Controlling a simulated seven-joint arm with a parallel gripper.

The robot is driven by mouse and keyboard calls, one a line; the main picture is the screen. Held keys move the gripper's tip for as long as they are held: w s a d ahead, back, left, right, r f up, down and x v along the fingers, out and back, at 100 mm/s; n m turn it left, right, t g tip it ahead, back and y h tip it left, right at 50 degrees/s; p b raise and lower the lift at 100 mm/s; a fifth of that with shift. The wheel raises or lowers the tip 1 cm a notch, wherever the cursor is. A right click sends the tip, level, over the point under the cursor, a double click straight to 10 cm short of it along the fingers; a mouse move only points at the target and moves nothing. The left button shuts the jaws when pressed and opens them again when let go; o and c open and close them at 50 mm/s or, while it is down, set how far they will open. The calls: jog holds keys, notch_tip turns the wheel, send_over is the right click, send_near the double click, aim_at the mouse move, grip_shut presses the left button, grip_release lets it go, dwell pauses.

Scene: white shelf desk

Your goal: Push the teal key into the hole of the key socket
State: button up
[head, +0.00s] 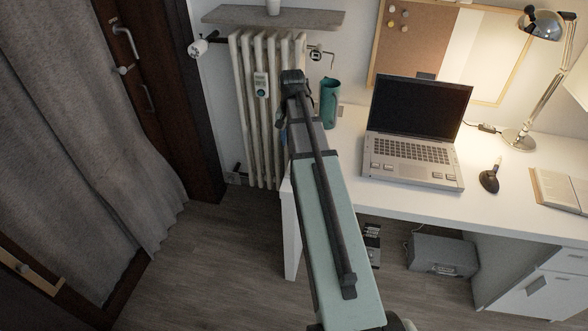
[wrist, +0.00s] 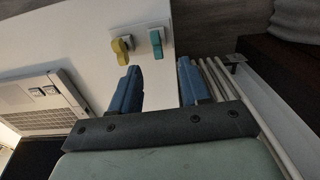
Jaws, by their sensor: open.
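The teal key (wrist: 156,42) shows in the wrist view, upright at a pale key socket (wrist: 142,33) near the desk's end. A yellow key (wrist: 121,48) stands just left of it. I cannot tell how deep either key sits, and the hole is not visible. My gripper (wrist: 159,70) has two blue fingers spread apart with nothing between them. The teal key lies beyond the fingertips, roughly in line with the gap, apart from both fingers. In the head view my arm hides the keys and socket.
An open laptop (head: 412,153) stands on the white desk (head: 345,148). A teal jug (head: 330,103) stands at the desk's back left corner. A radiator (head: 266,105) is close to the desk's left end.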

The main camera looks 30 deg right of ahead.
jog(key=shift+f, duration=2.25)
jog(key=shift+s+d+f, duration=0.1)
jog(key=shift+d+f, duration=0.05)
jog(key=shift+f, duration=1.15)
jog(key=shift+s+d+f, duration=0.1)
jog(key=shift+f, duration=1.2)
jog(key=shift+c, duration=0.4)
grip_shut()
